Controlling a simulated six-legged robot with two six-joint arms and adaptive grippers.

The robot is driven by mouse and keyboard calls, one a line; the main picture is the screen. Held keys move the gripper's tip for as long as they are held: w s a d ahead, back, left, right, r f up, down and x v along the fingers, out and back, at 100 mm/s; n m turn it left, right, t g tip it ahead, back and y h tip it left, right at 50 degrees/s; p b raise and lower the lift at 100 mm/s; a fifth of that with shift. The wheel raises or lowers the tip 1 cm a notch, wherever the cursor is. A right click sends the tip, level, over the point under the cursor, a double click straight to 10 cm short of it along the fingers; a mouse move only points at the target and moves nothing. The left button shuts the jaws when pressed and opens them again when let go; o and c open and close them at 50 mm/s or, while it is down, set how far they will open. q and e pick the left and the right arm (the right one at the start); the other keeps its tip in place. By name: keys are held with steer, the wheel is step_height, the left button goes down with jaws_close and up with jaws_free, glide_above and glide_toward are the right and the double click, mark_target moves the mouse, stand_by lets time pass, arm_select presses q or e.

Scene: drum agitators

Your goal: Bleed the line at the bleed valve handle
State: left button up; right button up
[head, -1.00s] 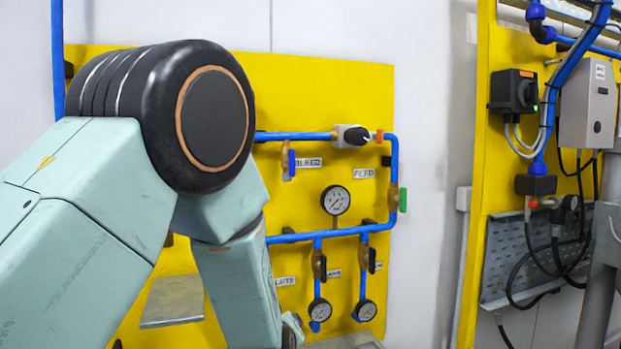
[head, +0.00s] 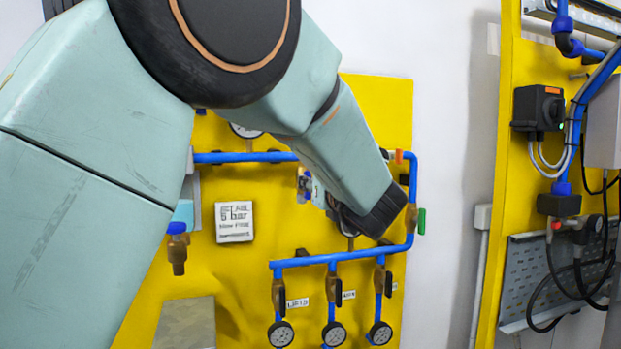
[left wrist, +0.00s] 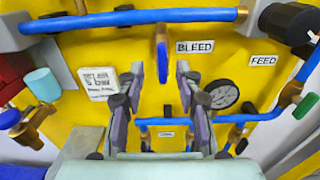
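The bleed valve handle (left wrist: 162,62) is a blue lever hanging straight down from a brass valve on the upper blue pipe, left of the BLEED label (left wrist: 195,47). In the head view, the handle (head: 301,189) shows only in part beside my left arm. My left gripper (left wrist: 160,71) is open and empty, its two fingers pointing at the panel. In the left wrist view the handle appears between the fingertips, with yellow panel showing on both sides. I cannot tell how far the tips are from it. In the head view my arm hides most of the gripper. My right gripper is not in view.
A gauge (left wrist: 222,94) and the FEED label (left wrist: 262,60) lie to the right. A green-handled valve (left wrist: 300,106) is at the far right. A white "5 bar" sign (head: 235,221) is on the left. Lower blue pipes carry several valves and gauges (head: 333,334).

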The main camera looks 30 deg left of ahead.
arm_select(q)
steer(key=p+x, duration=0.2)
steer(key=x, duration=0.5)
steer(key=shift+w+a, duration=0.15)
steer(key=shift+w, duration=0.05)
steer(key=shift+d+r, duration=0.15)
steer(key=shift+d, duration=0.2)
steer(key=shift+a, duration=0.4)
steer(key=c, duration=0.4)
steer(key=shift+w+d, duration=0.15)
jaws_close()
